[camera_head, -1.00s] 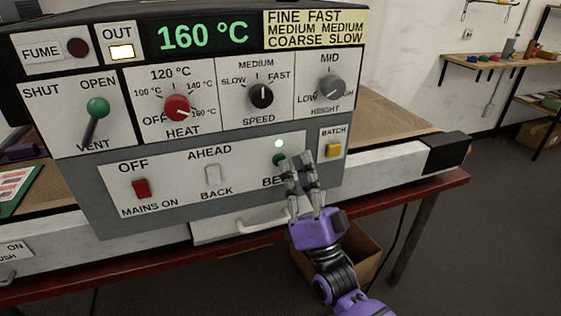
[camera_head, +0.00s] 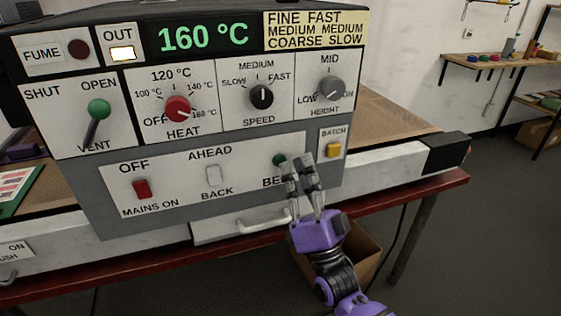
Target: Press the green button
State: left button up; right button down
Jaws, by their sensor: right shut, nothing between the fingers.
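The green button (camera_head: 279,159) is on the lower white strip of the grey control panel, above the partly hidden label that starts with "BE". My right gripper (camera_head: 298,166) is shut and empty. Its fingertips are just right of the green button and overlap part of the label. I cannot tell whether they touch the panel. My left gripper is not in view.
The panel (camera_head: 225,133) also has a red mains switch (camera_head: 141,189), a white ahead/back switch (camera_head: 213,175), a yellow batch button (camera_head: 333,150), several knobs and a green-tipped vent lever (camera_head: 97,110). A white handle (camera_head: 262,221) is below. A cardboard box (camera_head: 362,248) stands behind my arm.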

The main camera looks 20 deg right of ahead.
jog(key=s+p, duration=0.1)
jog(key=s, duration=0.5)
jog(key=shift+p, duration=0.3)
jog(key=shift+d, duration=0.1)
dwell(1.8)
